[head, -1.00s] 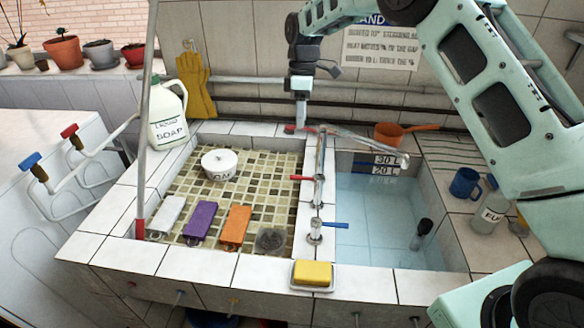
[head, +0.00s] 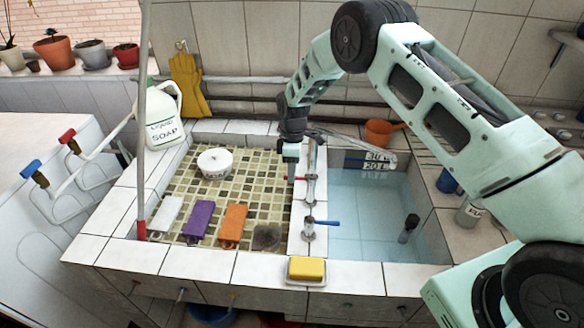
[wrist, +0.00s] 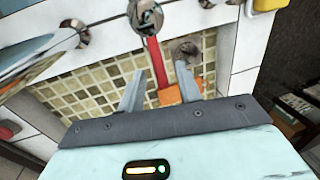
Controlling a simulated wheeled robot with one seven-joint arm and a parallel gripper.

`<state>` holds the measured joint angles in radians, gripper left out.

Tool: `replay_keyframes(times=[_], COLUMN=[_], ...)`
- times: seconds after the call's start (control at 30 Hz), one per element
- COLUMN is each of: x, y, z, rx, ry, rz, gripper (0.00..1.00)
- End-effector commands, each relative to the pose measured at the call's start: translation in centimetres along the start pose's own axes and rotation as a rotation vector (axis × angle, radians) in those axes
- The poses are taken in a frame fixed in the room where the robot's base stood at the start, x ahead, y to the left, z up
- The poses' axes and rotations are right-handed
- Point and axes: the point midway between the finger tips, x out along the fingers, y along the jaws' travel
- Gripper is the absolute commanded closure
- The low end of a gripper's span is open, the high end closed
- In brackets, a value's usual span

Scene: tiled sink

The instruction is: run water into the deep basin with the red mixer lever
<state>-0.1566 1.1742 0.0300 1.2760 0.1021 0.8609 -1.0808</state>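The mixer (head: 311,172) stands on the tiled divider between the two basins. Its red lever (head: 300,180) points left and is partly hidden by my gripper (head: 291,180) in the head view. In the wrist view, the red lever (wrist: 155,62) lies between the two spread fingers of my gripper (wrist: 160,84); I cannot tell if either touches it. The long spout (head: 358,147) reaches right over the deep basin (head: 432,225), which looks pale blue and has 30 and 20 L marks on its back wall. I cannot make out a water stream.
A blue lever (head: 327,223) is nearer on the divider. Yellow soap (head: 306,268) sits at the front rim. An orange dipper (head: 379,132) stands behind the deep basin.

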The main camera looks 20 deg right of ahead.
Motion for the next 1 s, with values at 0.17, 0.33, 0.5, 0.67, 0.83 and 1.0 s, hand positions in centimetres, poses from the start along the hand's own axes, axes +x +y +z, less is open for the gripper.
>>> replay_keyframes(times=[0.17,0.33,0.5,0.67,0.83,1.0], x=[0.22,0.21,0.19,0.21,0.37,0.59], y=[0.02,0.03,0.03,0.01,-0.2,-0.73], z=[-0.02,-0.02,-0.01,-0.01,-0.01,-0.01], rx=[0.0,0.0,0.0,-0.006,-0.044,-0.137], ry=[0.0,0.0,0.0,-0.001,-0.009,-0.027], rz=[0.001,0.001,0.001,0.001,0.001,0.002], gripper=[0.66,0.8,1.0,1.0,1.0,1.0])
